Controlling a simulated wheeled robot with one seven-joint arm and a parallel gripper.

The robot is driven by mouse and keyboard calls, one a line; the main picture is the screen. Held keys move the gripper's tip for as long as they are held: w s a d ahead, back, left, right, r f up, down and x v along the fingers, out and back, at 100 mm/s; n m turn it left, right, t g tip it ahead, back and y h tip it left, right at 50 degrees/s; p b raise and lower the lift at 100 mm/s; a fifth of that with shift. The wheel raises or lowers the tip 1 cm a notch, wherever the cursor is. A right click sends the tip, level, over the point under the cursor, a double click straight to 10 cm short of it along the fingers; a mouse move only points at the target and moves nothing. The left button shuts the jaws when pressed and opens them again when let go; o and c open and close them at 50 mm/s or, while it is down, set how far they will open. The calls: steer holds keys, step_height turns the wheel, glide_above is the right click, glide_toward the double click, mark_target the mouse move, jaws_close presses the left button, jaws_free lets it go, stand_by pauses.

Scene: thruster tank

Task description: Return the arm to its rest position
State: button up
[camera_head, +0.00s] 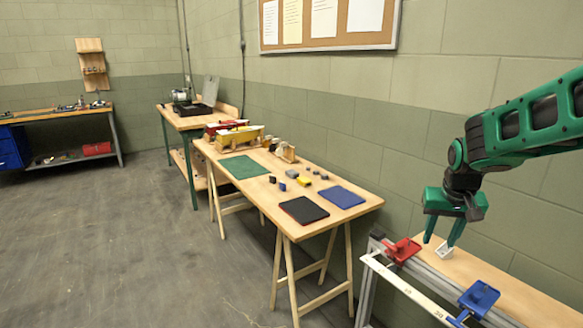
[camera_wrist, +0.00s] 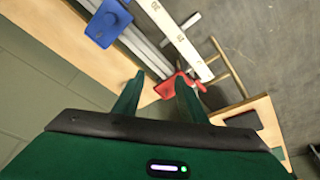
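My green arm reaches in from the right in the head view, with my gripper (camera_head: 441,240) pointing down over the wooden bench at the lower right. Its two green fingers stand apart with nothing visible between them. The wrist view also shows my gripper (camera_wrist: 159,76) open, with bench wood and part of a red clamp (camera_wrist: 168,86) behind the fingers. In the head view a small white piece (camera_head: 445,252) shows just below the fingertips; I cannot tell whether they touch it.
The bench (camera_head: 530,287) carries a metal rail with the red clamp (camera_head: 403,250), a blue clamp (camera_head: 479,297) and a marked white bar (camera_head: 408,290). A trestle table (camera_head: 352,208) with mats and small blocks stands to its left. The wall is close behind; open floor (camera_head: 120,240) lies left.

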steer(key=s+d+m+g+y, duration=0.1)
steer(key=s+m+g, duration=0.1)
steer(key=s, duration=2.9)
steer(key=shift+s+f+m+g+y, duration=0.15)
steer(key=shift+f+m+g+y, duration=0.2)
steer(key=shift+g, duration=0.25)
steer(key=shift+w+d+f, duration=0.1)
steer(key=shift+w+f, duration=0.2)
steer(key=shift+w, duration=0.35)
